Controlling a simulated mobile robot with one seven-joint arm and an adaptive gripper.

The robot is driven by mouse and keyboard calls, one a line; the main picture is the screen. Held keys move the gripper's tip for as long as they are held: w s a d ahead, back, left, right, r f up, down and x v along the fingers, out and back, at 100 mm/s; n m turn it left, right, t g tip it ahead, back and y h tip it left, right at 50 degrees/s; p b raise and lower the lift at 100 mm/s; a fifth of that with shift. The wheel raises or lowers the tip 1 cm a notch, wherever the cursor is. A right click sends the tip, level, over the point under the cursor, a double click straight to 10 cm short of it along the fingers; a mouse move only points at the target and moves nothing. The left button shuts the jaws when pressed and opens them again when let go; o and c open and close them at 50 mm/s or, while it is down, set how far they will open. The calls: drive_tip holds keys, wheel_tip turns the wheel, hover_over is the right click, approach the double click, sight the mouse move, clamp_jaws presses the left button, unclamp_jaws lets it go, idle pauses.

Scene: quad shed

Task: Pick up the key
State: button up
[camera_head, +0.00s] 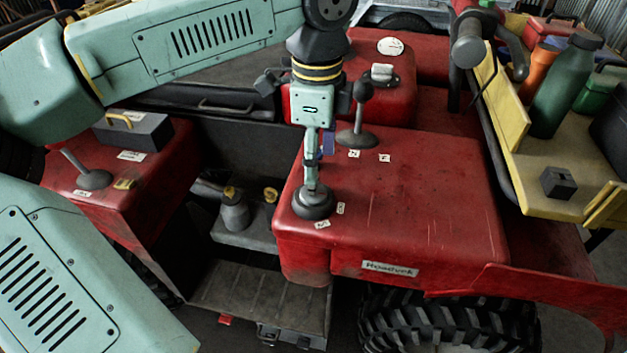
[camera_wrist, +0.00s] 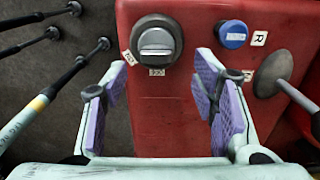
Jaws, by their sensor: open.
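The key appears as a grey, flat-topped grip (camera_wrist: 156,40) in a round dark switch (camera_wrist: 170,22) on the red bodywork, with two small white labels beside it. In the wrist view it stands ahead of my gripper (camera_wrist: 160,78), between the lines of the two purple-padded fingers. The fingers are wide apart with nothing between them. In the head view my gripper (camera_head: 312,172) points down over the round dark switch base (camera_head: 314,204), seen edge-on. The fingers hide much of the key there, and I cannot tell whether they touch it.
A blue cap (camera_wrist: 233,34) sits right of the switch, near a lever (camera_wrist: 283,75) with a round base. A yellowish shelf (camera_head: 520,190) holds a green bottle (camera_head: 565,85).

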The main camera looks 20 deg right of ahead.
drive_tip(key=f+p, duration=0.1)
drive_tip(key=f, duration=0.1)
drive_tip(key=f+p, duration=0.1)
drive_tip(key=f, duration=0.2)
drive_tip(key=shift+s+a+f, duration=0.15)
drive_tip(key=shift+a+f, duration=0.05)
drive_tip(key=shift+f, duration=0.1)
drive_tip(key=shift+c, duration=0.3)
drive_tip(key=c, duration=1)
wheel_tip(320, 180, up, 10)
drive_tip(key=shift+r+b, duration=0.1)
drive_tip(key=shift+b, duration=0.95)
